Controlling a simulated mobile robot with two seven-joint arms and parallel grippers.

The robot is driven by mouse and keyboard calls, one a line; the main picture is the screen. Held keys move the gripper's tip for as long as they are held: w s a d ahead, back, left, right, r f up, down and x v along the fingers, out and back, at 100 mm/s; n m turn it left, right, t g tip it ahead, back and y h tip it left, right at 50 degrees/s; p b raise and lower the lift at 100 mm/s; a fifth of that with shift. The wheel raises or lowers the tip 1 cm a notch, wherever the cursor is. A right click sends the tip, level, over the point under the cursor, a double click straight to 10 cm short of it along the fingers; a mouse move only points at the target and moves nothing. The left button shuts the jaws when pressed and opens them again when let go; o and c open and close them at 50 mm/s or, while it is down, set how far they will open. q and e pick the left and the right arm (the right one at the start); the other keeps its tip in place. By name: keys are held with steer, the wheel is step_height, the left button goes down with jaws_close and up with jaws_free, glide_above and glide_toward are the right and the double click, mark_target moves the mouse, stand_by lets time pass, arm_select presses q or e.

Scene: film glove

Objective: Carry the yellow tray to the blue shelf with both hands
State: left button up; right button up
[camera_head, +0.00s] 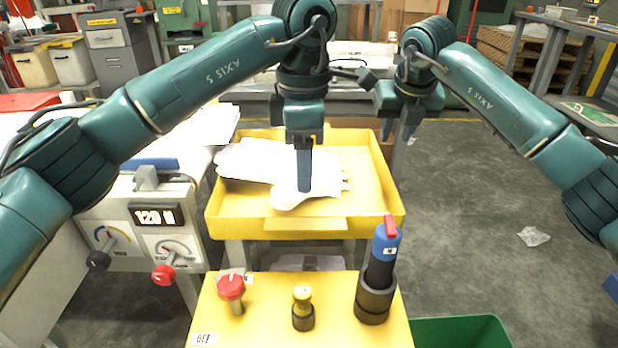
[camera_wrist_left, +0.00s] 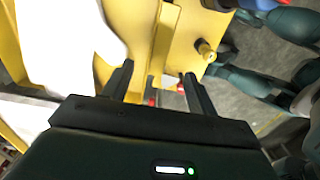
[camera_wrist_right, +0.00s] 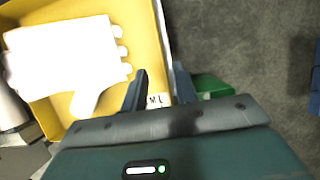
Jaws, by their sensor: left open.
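The yellow tray (camera_head: 375,190) stands at the centre of the head view, holding white gloves (camera_head: 258,160). My left gripper (camera_head: 304,188) points down over the gloves; its fingers are spread in the left wrist view (camera_wrist_left: 162,80), and I cannot tell their height above the tray. My right gripper (camera_head: 398,132) points down by the tray's far right side. In the right wrist view its fingers (camera_wrist_right: 160,82) are apart beside the tray's wall (camera_wrist_right: 158,35), with nothing visibly held. No blue shelf is clearly identifiable; only a blue piece (camera_head: 611,288) shows at the right edge.
A yellow stand (camera_head: 265,325) in front holds a red-capped knob (camera_head: 232,288), a small yellow-topped piece (camera_head: 303,308) and a blue-black tool (camera_head: 381,270). A machine with dials (camera_head: 140,235) is left. A green bin (camera_head: 460,332) is front right. Floor on the right is mostly clear.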

mark_target(306, 223)
steer(key=shift+w+f, duration=0.1)
steer(key=shift+f, duration=0.45)
arm_select(q)
step_height(306, 223, down, 13)
steer(key=shift+s+f, duration=0.1)
steer(key=shift+f, duration=0.05)
arm_select(e)
steer(key=x, duration=1.2)
steer(key=shift+f, duration=0.15)
steer(key=shift+c, duration=0.2)
arm_select(q)
steer(key=c, duration=0.6)
arm_select(e)
jaws_close()
arm_select(q)
jaws_close()
